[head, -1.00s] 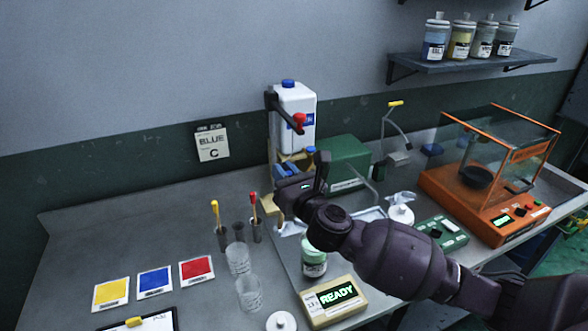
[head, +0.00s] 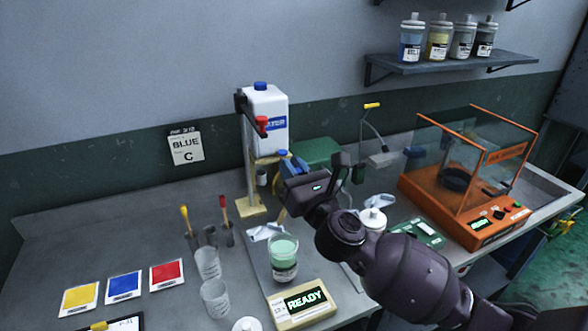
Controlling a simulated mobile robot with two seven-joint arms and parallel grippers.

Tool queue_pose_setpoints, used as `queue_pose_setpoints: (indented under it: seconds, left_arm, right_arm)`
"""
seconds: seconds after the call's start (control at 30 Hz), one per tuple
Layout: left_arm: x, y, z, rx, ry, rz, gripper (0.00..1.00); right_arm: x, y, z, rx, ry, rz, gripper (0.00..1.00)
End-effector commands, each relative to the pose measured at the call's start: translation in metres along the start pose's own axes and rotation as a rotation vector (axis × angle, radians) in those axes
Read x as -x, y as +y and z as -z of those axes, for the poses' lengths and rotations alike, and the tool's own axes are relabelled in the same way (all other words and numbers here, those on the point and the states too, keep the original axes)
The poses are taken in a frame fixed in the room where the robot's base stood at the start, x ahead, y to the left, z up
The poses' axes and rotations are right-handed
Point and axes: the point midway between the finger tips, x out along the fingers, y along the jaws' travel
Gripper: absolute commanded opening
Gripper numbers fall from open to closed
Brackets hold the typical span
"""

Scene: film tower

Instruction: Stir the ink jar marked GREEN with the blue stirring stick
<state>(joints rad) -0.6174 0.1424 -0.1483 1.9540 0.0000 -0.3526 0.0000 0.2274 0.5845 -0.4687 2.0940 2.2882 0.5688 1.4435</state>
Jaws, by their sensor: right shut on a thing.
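The open jar of pale green ink (head: 283,258) stands upright on the bench, behind the READY device. Its marking is too small to read. My right gripper (head: 291,170) is above and behind the jar, shut on what looks like the blue stirring stick (head: 283,154). Only a small blue end shows above the fingers; I cannot clearly make out its lower end. The stick appears outside the jar. A yellow stick (head: 186,217) and a red stick (head: 224,208) stand in dark holders to the left. My left gripper is not in view.
The READY device (head: 301,304) sits in front of the jar, with a white lid (head: 247,325) beside it. Clear cups (head: 207,262) stand to the left. A water container (head: 266,120) is behind. An orange balance (head: 470,190) is at the right.

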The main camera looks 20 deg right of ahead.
Motion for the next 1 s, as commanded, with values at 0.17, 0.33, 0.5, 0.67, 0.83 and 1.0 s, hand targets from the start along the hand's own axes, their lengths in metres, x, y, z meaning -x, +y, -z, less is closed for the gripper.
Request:
queue_pose_setpoints:
  seconds: [0.17,0.33,0.5,0.67,0.83,1.0]
  left_arm:
    - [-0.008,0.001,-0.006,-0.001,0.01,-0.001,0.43]
    - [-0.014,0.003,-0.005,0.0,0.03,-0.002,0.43]
    - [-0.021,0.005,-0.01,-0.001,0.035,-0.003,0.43]
    - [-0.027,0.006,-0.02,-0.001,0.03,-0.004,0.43]
    - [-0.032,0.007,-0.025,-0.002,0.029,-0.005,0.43]
    - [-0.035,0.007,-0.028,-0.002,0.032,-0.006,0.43]
  right_arm:
    - [0.007,-0.004,0.011,0.002,0.0,0.001,0.0]
    - [0.014,-0.006,0.021,0.001,0.003,0.001,0.0]
    - [0.021,-0.008,0.029,0.001,0.002,0.0,0.0]
    - [0.026,-0.011,0.037,0.001,0.003,0.001,0.0]
    - [0.029,-0.012,0.046,0.0,0.003,0.001,0.0]
    - [0.029,-0.011,0.057,-0.001,0.003,0.002,0.0]
